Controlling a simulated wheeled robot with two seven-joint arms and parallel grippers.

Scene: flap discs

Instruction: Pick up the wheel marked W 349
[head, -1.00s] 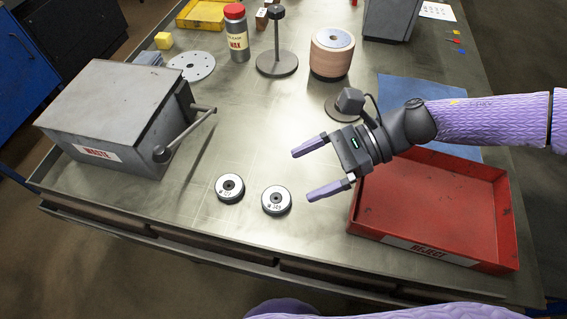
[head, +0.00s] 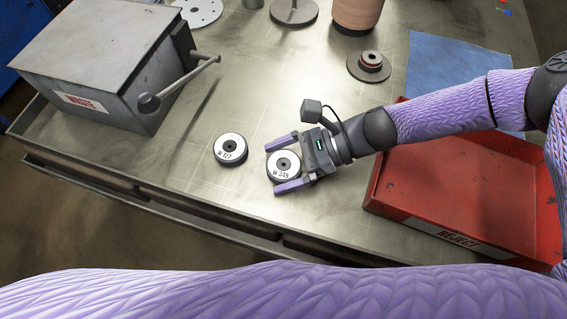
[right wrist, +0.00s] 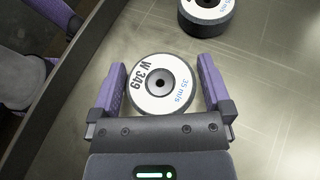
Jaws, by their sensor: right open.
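The wheel marked W 349 (head: 284,164) lies flat on the metal table, a white-faced disc with a dark hub hole. It also shows in the right wrist view (right wrist: 160,101), with "W 349" and "35 m/s" readable. My right gripper (head: 279,166) is open, with its purple fingers on either side of this wheel; I cannot tell whether they touch it. A similar wheel marked W 107 or close to that (head: 231,149) lies just to the left, outside the fingers. My left gripper is not in view.
A grey waste box (head: 95,60) with a side lever stands at the left. A red reject tray (head: 400,196) lies at the right, beneath my right arm. A blue mat (head: 440,75) and a dark flanged disc (head: 369,67) lie behind. The table's front edge is close to the wheels.

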